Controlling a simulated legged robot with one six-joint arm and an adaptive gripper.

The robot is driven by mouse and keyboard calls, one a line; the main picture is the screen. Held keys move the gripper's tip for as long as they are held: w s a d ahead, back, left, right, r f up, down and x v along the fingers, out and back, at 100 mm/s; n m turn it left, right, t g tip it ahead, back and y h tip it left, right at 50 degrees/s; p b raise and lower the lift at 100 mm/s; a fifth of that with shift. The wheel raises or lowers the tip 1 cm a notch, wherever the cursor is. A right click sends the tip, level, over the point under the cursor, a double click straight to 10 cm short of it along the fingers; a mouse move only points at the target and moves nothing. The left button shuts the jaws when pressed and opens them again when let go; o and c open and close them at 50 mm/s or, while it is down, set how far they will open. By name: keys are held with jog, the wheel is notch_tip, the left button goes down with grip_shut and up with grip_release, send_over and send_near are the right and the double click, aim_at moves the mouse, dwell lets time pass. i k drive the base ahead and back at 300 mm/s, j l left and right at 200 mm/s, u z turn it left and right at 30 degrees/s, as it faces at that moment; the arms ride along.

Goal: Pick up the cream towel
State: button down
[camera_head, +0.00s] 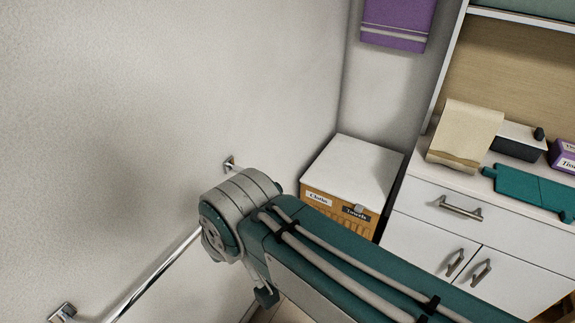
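The cream towel (466,134) lies at the left end of the vanity's white counter. It is draped, with its lower part hanging toward the counter's front edge and a darker tan band near its bottom. My arm crosses the lower middle of the view, below and left of the towel, and does not touch it. My gripper cannot be made out; only the arm links and a joint show.
A teal object (530,190) and a dark box with a white top (518,141) sit right of the towel. A purple tissue box (564,157) is at the right edge. A white-topped hamper (352,170) stands left of the vanity. A metal rail (155,275) runs along the left wall.

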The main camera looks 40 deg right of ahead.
aim_at(465, 132)
jog(key=l+z, duration=0.2)
jog(key=z, duration=0.3)
jog(key=l+z, duration=0.25)
jog(key=z, duration=1.4)
jog(key=k+j+z, duration=0.2)
jog(key=z, duration=0.35)
jog(key=i+l, duration=0.1)
jog(key=i, duration=0.3)
jog(key=i+l+u, duration=0.15)
jog(key=i, duration=0.25)
jog(key=i+l, duration=0.1)
jog(key=i, duration=0.3)
